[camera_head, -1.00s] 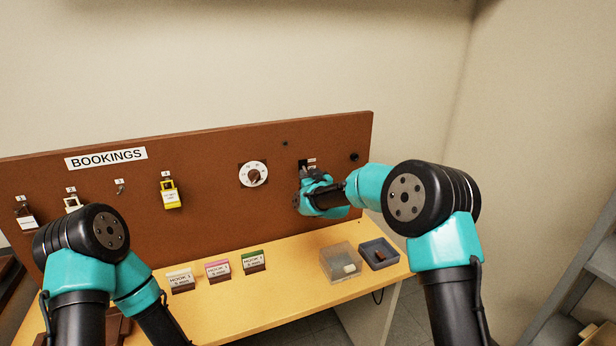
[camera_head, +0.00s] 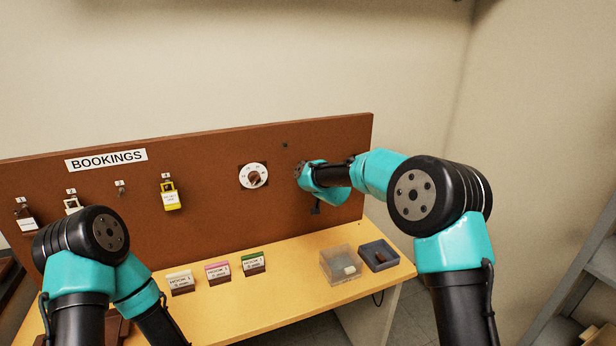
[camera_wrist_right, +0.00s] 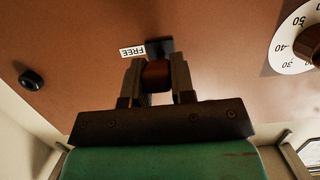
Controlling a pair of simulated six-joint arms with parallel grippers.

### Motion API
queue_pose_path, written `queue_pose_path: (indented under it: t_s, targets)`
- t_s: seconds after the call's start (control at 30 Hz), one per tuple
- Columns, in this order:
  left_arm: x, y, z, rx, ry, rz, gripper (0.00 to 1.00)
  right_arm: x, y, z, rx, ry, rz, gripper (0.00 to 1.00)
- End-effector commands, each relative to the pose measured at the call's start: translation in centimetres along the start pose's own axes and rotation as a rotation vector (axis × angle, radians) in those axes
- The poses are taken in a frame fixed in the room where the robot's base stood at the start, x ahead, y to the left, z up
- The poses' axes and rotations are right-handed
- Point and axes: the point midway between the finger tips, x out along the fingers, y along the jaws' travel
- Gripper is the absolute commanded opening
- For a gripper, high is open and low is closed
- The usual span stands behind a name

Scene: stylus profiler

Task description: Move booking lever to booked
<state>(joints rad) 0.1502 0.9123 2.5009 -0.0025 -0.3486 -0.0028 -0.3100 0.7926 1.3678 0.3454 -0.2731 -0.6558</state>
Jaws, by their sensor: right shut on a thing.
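The booking lever's brown handle (camera_wrist_right: 157,76) sits between the two fingers of my right gripper (camera_wrist_right: 156,70), which is shut on it. Its dark mount (camera_wrist_right: 160,47) shows just beyond the handle. A FREE label (camera_wrist_right: 132,51), upside down in the right wrist view, is beside the mount. Part of a white patch shows between the fingers; I cannot read it. In the head view my right wrist (camera_head: 318,178) is against the right part of the brown board (camera_head: 220,205) and hides the lever. My left gripper is out of view; only its arm shows.
A white dial (camera_head: 253,175) is left of the lever, and a dark knob (camera_wrist_right: 31,80) is on its other side. Tags and a yellow lock (camera_head: 170,196) hang at the left. Small card blocks, a clear box (camera_head: 341,266) and a dark tray (camera_head: 378,255) stand on the table.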

Motion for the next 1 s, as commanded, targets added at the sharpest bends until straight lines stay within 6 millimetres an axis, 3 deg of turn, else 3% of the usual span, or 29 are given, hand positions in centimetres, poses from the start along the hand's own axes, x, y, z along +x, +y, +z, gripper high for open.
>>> queue_pose_path:
  t_s: [0.37, 0.4, 0.63, 1.0]
  targets:
    - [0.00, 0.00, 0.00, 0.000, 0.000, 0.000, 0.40, -0.04, 0.11, -0.07, 0.001, -0.009, -0.002, 0.00]
    - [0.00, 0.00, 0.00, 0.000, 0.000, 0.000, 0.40, -0.04, 0.10, -0.08, 0.001, -0.009, -0.002, 0.26]
    - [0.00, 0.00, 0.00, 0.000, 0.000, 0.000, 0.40, -0.04, 0.01, -0.08, 0.001, -0.009, -0.003, 0.48]
    - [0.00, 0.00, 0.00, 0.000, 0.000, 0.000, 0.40, -0.37, -0.06, -0.08, 0.000, -0.010, -0.004, 0.49]
